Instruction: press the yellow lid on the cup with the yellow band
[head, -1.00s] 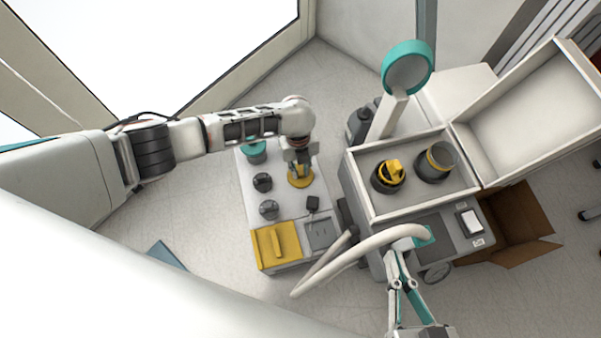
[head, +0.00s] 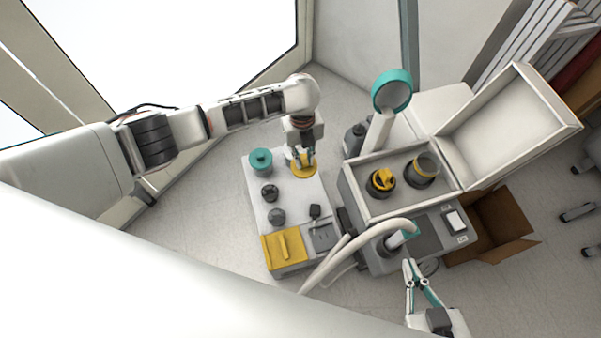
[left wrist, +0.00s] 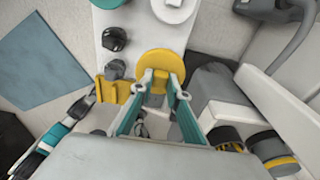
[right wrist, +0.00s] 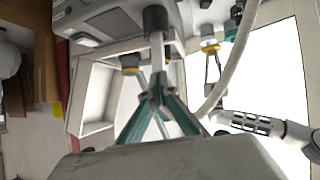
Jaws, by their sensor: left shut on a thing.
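My left gripper (head: 303,160) is shut on the raised grip of the round yellow lid (head: 304,170), above the grey bench. In the left wrist view, the lid (left wrist: 160,66) shows as a flat disc between the fingertips (left wrist: 155,84). The grey cup with the yellow band (head: 423,168) stands upright and open in the white-walled box to the right, apart from the lid. This cup also shows in the left wrist view (left wrist: 272,148).
A dark cup with a yellow top (head: 382,181) stands beside the banded cup. The box's raised lid (head: 508,125) is to the right. A teal round-headed post (head: 391,92) rises behind. A pale hose (head: 350,245) arches in front. The bench (head: 290,205) holds a teal jar, dark knobs and a yellow block.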

